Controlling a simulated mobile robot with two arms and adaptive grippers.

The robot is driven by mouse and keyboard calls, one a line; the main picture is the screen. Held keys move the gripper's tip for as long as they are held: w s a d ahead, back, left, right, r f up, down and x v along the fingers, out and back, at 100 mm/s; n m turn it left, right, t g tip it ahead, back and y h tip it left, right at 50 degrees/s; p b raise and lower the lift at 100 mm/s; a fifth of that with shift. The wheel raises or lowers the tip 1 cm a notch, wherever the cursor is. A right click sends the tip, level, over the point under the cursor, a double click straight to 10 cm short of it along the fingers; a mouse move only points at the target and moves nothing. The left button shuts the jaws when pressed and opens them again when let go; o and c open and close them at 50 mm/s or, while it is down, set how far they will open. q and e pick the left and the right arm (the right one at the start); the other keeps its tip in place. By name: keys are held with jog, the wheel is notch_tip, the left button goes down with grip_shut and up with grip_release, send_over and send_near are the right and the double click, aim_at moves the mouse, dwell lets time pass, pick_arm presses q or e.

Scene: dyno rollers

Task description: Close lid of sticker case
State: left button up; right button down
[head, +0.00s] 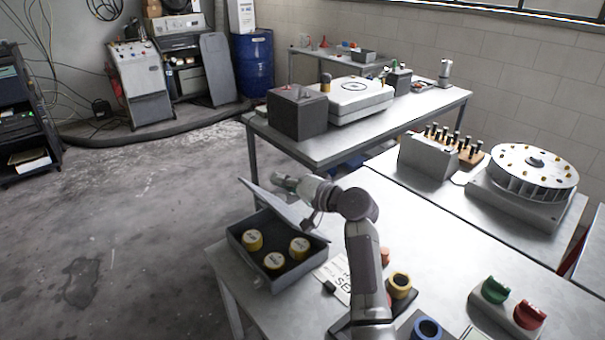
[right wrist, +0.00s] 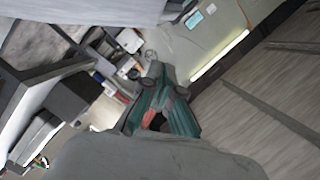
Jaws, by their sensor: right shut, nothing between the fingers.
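The sticker case (head: 258,272) is a dark grey open box at the table's near left corner, with several yellow rolls (head: 274,261) inside. Its grey lid (head: 272,207) stands raised and tilted at the back of the box. My right gripper (head: 284,183) is just above and behind the lid's upper edge, shut and empty. I cannot tell whether it touches the lid. Its fingers also show in the right wrist view (right wrist: 155,112), where a blurred grey surface fills the top edge. My left gripper is not in view.
A white sign (head: 337,277) lies right of the case, partly behind my right arm. Yellow (head: 399,286) and blue (head: 427,329) rings and green and red knobs (head: 527,315) stand farther right. A round white carousel (head: 525,172) is at the back right. The table's middle is clear.

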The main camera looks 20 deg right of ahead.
aim_at(272, 204)
jog(key=a+f+n, duration=0.1)
jog(key=s+a, duration=0.1)
jog(key=a, duration=0.1)
jog(key=shift+s+f+n+h, duration=0.15)
jog(key=shift+f+n+h, duration=0.15)
jog(key=shift+f+n, duration=0.1)
jog(key=s+a+f+n+h, duration=0.1)
jog(key=a+f+n, duration=0.1)
jog(key=f, duration=0.2)
jog(key=s+a+f+n+h+b, duration=0.1)
jog(key=a+f+n, duration=0.1)
jog(key=a+f, duration=0.1)
jog(key=s+a+f+n+b, duration=0.1)
jog(key=a+f+n, duration=0.2)
jog(key=f, duration=0.3)
jog(key=shift+a+h, duration=0.25)
jog(key=shift+h, duration=0.15)
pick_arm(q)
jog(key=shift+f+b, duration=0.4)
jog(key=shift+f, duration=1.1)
pick_arm(e)
jog(key=shift+a+f+n, duration=0.15)
jog(key=shift+f+n, duration=0.45)
jog(key=shift+f, duration=0.45)
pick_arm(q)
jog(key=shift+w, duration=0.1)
pick_arm(e)
jog(key=shift+s+f, duration=0.1)
jog(key=shift+f, duration=0.05)
